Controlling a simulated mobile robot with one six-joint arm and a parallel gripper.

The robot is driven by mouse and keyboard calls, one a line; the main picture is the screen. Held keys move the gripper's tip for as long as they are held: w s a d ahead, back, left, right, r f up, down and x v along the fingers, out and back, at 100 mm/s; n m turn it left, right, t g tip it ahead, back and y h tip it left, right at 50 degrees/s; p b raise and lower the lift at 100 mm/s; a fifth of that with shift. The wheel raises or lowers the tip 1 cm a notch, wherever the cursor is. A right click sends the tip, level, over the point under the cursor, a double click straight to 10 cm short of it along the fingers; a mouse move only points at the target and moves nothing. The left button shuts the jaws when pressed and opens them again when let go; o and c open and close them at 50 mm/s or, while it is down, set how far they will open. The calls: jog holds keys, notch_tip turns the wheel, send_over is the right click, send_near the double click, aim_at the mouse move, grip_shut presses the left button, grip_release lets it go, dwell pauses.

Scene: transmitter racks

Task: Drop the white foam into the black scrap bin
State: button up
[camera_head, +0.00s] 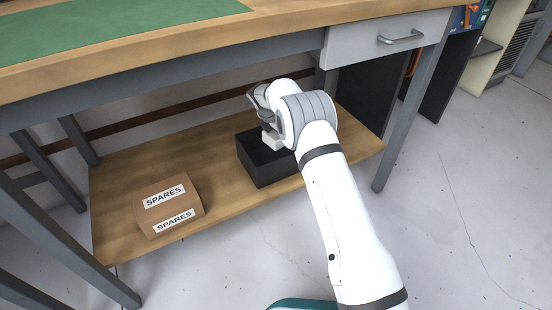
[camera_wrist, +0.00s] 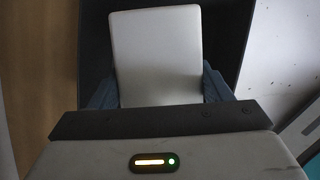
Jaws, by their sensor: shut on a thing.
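The black scrap bin (camera_head: 266,168) stands on the wooden lower shelf under the workbench. The white foam (camera_head: 272,139) shows as a small pale block at the bin's top, below my gripper (camera_head: 268,125). In the wrist view the foam (camera_wrist: 156,55) is a pale rounded block held between my gripper's two dark fingers (camera_wrist: 158,90). My gripper is shut on it. Dark bin walls (camera_wrist: 228,30) show around the foam in the wrist view. My wrist hides part of the bin's opening, so I cannot tell how deep the foam sits.
A cardboard box labelled SPARES (camera_head: 168,205) sits on the shelf (camera_head: 115,190) to the left of the bin. The bench top and a grey drawer (camera_head: 385,38) overhang the shelf. A grey table leg (camera_head: 400,125) stands to the right. The floor at right is clear.

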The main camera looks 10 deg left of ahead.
jog(key=shift+f, duration=0.6)
jog(key=o, duration=1)
